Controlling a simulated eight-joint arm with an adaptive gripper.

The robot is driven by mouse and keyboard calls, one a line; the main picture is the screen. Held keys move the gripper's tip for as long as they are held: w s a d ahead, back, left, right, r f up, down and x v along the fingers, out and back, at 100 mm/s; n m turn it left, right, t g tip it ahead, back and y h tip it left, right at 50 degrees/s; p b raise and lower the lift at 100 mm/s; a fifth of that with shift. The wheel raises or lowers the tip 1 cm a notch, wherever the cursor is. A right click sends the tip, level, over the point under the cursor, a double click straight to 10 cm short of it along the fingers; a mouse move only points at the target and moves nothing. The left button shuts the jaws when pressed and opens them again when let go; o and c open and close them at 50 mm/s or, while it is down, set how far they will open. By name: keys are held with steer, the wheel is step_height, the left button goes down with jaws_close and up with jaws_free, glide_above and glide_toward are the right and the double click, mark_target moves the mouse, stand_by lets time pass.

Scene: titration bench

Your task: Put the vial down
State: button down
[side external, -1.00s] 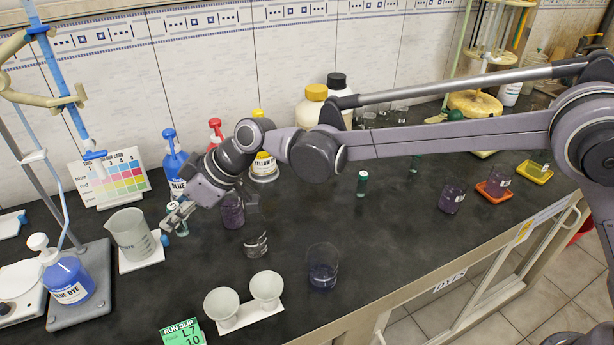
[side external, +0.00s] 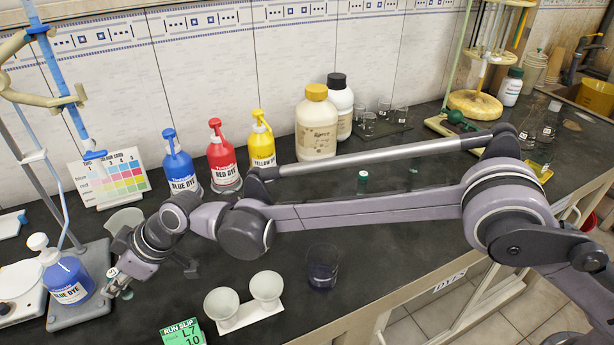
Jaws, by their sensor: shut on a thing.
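My gripper (side external: 118,284) is at the lower left, low over the dark bench, right of the blue dye bottle on the grey stand base. It is shut on a small vial (side external: 127,294), mostly hidden by the fingers. I cannot tell whether the vial touches the bench. Another small vial with a green cap (side external: 362,182) stands upright mid-bench, behind my arm.
A blue dye bottle (side external: 69,278) stands close left of my gripper. Two white bowls (side external: 245,297), a green run slip (side external: 182,333) and a glass beaker (side external: 322,267) lie right. Dye bottles line the wall.

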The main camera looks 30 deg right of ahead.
mark_target(130, 288)
steer(key=shift+f, duration=2)
steer(key=c, duration=1.2)
jaws_free()
steer(key=shift+f, duration=0.15)
